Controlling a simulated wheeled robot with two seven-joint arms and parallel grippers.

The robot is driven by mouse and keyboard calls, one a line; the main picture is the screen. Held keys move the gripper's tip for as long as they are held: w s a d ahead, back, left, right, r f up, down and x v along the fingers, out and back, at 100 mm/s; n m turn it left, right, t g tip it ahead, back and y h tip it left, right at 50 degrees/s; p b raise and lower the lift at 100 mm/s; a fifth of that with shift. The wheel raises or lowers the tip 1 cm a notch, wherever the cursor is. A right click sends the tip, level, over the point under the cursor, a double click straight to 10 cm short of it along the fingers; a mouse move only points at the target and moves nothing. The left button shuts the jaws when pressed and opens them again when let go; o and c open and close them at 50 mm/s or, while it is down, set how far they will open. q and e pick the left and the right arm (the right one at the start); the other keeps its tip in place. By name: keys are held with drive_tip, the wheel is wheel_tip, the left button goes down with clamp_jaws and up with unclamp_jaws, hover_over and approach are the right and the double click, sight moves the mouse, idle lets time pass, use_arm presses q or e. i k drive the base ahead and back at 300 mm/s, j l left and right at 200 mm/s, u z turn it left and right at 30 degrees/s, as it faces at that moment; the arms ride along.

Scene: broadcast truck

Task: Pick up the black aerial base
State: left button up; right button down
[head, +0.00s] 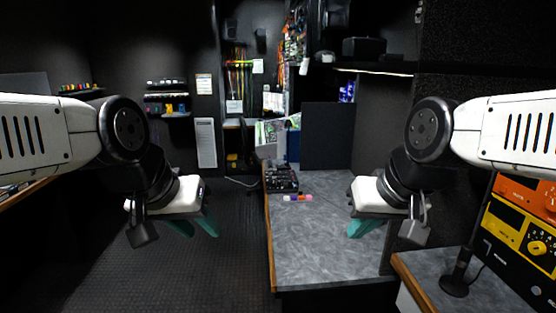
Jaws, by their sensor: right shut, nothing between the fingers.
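A black aerial base (454,286) with a round foot and a short upright stem stands on the grey side counter at the lower right. A thin cable runs near its stem. My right gripper (366,227) hangs above the grey worktop, left of and farther back than the base. Its teal fingers are shut and empty, apart from the base. My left gripper (196,230) hangs over the dark floor at the left. Its teal fingers are spread with a gap between them, and nothing shows in it.
The side counter (416,270) has a wooden edge. Orange and yellow equipment (520,234) stands close right of the base. The central worktop (315,245) is mostly clear, with a black mixer (283,179) and small coloured items (298,198) farther back.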

sight(453, 284)
drive_tip(key=z, duration=1.85)
drive_tip(key=k+l, duration=0.05)
drive_tip(key=l, duration=0.05)
